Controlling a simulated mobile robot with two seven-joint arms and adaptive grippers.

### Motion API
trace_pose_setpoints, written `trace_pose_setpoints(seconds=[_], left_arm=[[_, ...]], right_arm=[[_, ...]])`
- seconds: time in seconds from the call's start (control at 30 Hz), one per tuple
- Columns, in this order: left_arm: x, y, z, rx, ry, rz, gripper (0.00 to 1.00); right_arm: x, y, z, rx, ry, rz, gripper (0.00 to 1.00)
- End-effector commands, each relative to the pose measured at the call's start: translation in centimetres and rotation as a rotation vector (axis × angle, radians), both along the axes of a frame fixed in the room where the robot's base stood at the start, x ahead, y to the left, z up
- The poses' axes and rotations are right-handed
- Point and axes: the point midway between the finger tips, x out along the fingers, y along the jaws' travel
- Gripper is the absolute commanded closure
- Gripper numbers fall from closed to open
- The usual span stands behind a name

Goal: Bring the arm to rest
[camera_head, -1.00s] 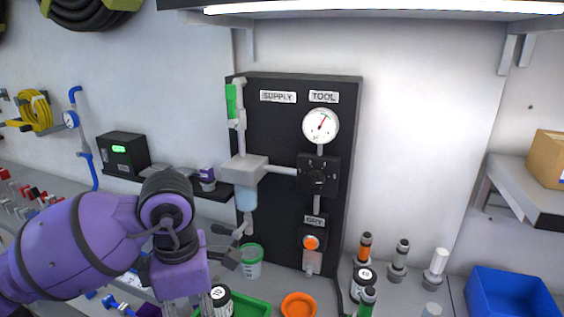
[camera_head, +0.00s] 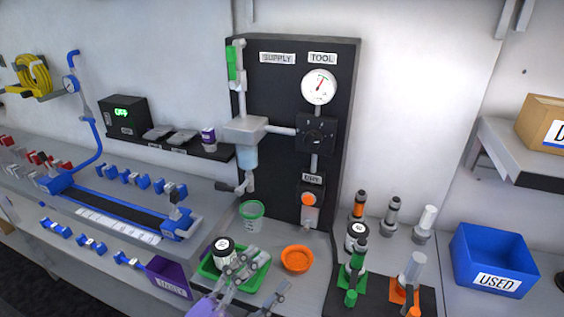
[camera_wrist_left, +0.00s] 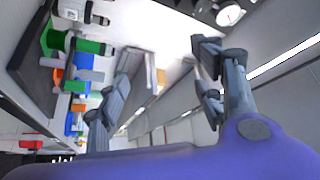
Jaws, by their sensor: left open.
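My left gripper (camera_head: 264,272) shows at the bottom centre of the head view, with its purple body partly cut off by the lower edge. Its two grey fingers are spread apart with nothing between them. In the head view they overlap the green tray (camera_head: 262,275) and the bench beside it. The left wrist view shows both fingers (camera_wrist_left: 160,65) wide apart and empty, with wall and bench gear behind them. My right gripper is not in view.
An orange dish (camera_head: 297,259), a green-rimmed cup (camera_head: 251,215) and a stand of nozzles (camera_head: 357,255) are around. The supply panel (camera_head: 285,100) rises behind. A blue bin (camera_head: 497,250) is at right.

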Motion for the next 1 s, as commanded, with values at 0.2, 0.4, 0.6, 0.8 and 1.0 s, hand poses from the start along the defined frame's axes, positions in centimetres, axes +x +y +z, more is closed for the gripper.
trace_pose_setpoints(seconds=[0.2, 0.4, 0.6, 0.8, 1.0], left_arm=[[-1.8, 9.8, -13.7, -0.235, 0.585, 0.42, 0.38], [-10.0, 14.9, -25.0, -0.387, 1.026, 0.692, 0.38], [-18.1, 16.4, -31.3, -0.489, 1.316, 0.849, 0.38], [-19.7, 16.6, -32.3, -0.507, 1.37, 0.876, 0.38], [-19.7, 16.6, -32.3, -0.507, 1.37, 0.876, 0.38]], right_arm=[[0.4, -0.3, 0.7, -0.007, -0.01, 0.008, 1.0], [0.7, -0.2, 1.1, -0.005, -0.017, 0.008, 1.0], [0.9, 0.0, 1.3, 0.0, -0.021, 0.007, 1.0], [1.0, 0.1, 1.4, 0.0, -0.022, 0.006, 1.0], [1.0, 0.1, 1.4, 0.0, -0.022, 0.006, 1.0]])
